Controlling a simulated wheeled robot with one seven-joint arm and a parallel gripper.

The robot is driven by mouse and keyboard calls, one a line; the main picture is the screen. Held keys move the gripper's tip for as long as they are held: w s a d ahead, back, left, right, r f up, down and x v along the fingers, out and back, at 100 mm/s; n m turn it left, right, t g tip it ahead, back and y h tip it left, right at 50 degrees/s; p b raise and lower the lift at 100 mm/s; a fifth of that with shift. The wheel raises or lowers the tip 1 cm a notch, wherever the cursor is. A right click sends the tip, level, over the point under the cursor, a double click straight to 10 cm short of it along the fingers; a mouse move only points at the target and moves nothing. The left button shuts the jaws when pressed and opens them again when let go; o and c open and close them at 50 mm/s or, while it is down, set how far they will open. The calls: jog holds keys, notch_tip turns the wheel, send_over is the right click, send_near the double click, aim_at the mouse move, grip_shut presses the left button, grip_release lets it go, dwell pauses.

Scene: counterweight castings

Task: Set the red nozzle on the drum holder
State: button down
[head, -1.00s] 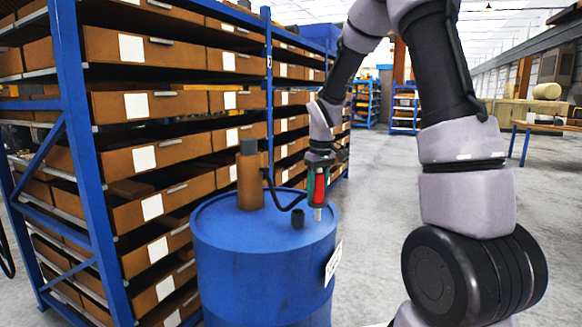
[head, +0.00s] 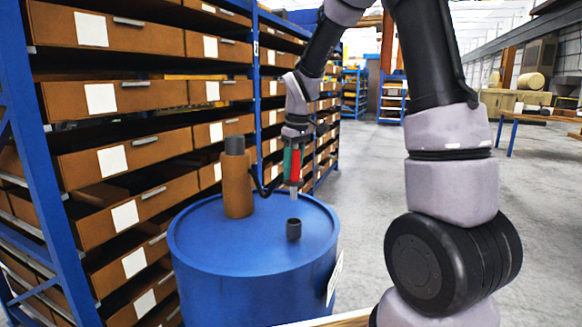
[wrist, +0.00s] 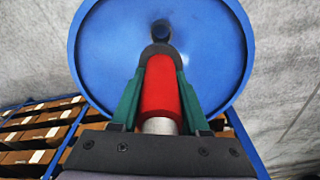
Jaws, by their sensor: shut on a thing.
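The red nozzle (head: 292,164) hangs upright in my gripper (head: 295,165), its pale metal tip downward. The gripper's green fingers are shut on it, and they show on both sides of the red nozzle (wrist: 160,85) in the wrist view. The holder is a small dark cup (head: 293,230) on top of the blue drum (head: 250,260). In the head view the tip appears above the cup, with a gap between them. In the wrist view the cup (wrist: 161,31) lies just beyond the nozzle's dark end, near the middle line.
A brown bottle-shaped body (head: 237,185) with a grey cap stands on the drum, left of the nozzle. A black hose (head: 262,186) curves between it and the gripper area. Shelving with brown boxes (head: 120,150) stands close on the left. Grey floor is open at right.

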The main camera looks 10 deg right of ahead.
aim_at(293, 187)
dwell(0.3)
jog(key=shift+f, duration=2.85)
jog(key=shift+f, duration=3.2)
jog(key=shift+c, duration=1.6)
grip_release()
jog(key=shift+f, duration=0.1)
jog(key=r, duration=0.7)
jog(key=s+r, duration=0.1)
jog(key=r, duration=0.2)
jog(key=shift+d+r, duration=0.2)
jog(key=shift+d, duration=0.2)
jog(key=shift+s+r, duration=0.1)
jog(key=shift+r, duration=0.1)
